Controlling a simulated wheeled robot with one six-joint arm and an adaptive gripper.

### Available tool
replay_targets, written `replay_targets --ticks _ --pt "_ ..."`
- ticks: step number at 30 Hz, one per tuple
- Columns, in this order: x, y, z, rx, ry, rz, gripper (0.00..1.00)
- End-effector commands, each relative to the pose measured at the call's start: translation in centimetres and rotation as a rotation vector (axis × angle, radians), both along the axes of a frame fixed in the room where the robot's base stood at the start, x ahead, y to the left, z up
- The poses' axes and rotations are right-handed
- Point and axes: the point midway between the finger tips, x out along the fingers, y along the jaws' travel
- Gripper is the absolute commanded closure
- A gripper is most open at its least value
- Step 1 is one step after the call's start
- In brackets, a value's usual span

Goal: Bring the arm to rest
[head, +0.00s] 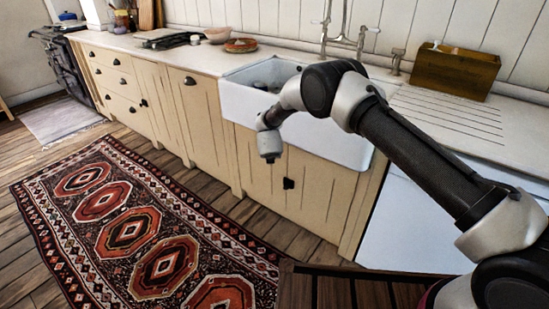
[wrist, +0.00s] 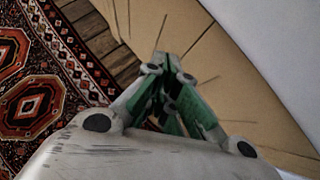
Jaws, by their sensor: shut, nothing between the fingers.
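My gripper (wrist: 167,64) shows in the wrist view with its green-sided fingers drawn together at the tips, shut and empty. It hangs in free air, with the cream cabinet front and the floor beyond it. In the head view my arm reaches in from the right, bends in front of the white sink (head: 240,101), and its wrist end hangs before the cabinet doors (head: 258,176). The fingers cannot be made out in the head view.
A patterned red rug (head: 165,267) lies on the wooden floor at the left; it also shows in the wrist view (wrist: 35,100). On the counter (head: 150,46) are a wooden box (head: 455,72), a tap (head: 345,42), a bowl (head: 218,35) and a reddish dish (head: 241,45). A dark stove stands far left.

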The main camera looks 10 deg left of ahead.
Motion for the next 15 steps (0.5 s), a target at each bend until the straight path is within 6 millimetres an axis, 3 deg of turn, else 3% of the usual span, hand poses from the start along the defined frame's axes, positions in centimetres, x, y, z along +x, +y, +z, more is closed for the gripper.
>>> replay_targets --ticks 5,9,13,15 --pt "-0.6 0.5 0.5 -0.045 -0.004 0.064 1.0" --pt "-1.3 2.3 0.0 -0.16 -0.026 0.335 1.0" --pt "-5.6 2.3 -3.3 -0.344 -0.019 0.743 1.0" --pt "-8.1 2.2 -2.9 -0.435 -0.038 0.987 1.0"
